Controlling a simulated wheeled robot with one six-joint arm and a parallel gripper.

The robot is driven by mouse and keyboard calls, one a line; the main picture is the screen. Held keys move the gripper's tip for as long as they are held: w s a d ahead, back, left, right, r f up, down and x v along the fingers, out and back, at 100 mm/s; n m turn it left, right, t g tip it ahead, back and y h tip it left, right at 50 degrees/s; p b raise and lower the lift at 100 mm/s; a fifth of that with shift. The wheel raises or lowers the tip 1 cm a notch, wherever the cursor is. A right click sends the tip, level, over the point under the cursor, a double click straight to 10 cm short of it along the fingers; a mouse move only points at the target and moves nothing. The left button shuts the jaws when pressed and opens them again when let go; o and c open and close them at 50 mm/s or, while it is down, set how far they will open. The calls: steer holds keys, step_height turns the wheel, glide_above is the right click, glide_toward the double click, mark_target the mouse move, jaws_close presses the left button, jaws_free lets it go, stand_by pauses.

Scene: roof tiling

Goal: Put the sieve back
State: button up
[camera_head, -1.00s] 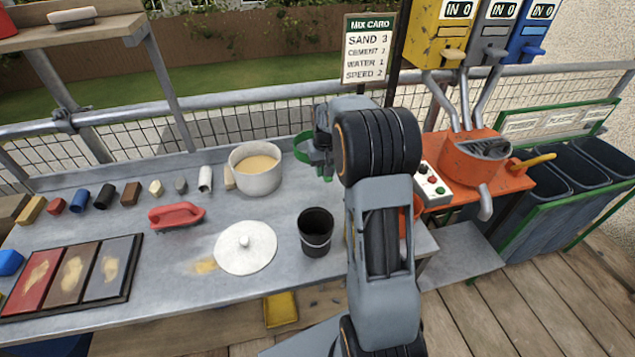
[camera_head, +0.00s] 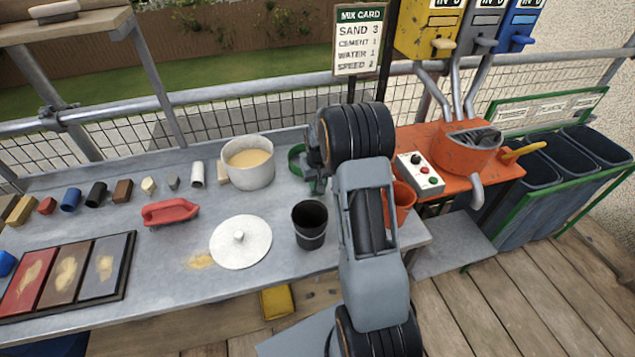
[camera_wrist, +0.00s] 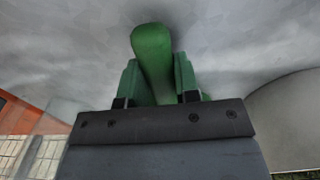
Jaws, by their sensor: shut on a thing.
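The green sieve (camera_head: 296,160) shows as a ring at the back of the grey bench, just right of the white pot, partly hidden by my arm. My gripper (camera_head: 317,181) is shut on its green handle (camera_wrist: 152,52). In the wrist view the handle runs between the two green fingers (camera_wrist: 157,82), with the grey bench top beyond it. The sieve is close to the bench top. I cannot tell whether it touches the bench.
The white pot (camera_head: 247,176) of pale sand-coloured stuff stands close on the left. A round white lid (camera_head: 240,252) and a black bucket (camera_head: 309,236) are nearer the front. An orange bucket (camera_head: 403,200) is right of my arm. The orange mixer (camera_head: 465,155) stands further right.

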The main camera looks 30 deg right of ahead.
steer(key=o, duration=0.4)
steer(key=shift+f, duration=0.15)
steer(key=o, duration=0.5)
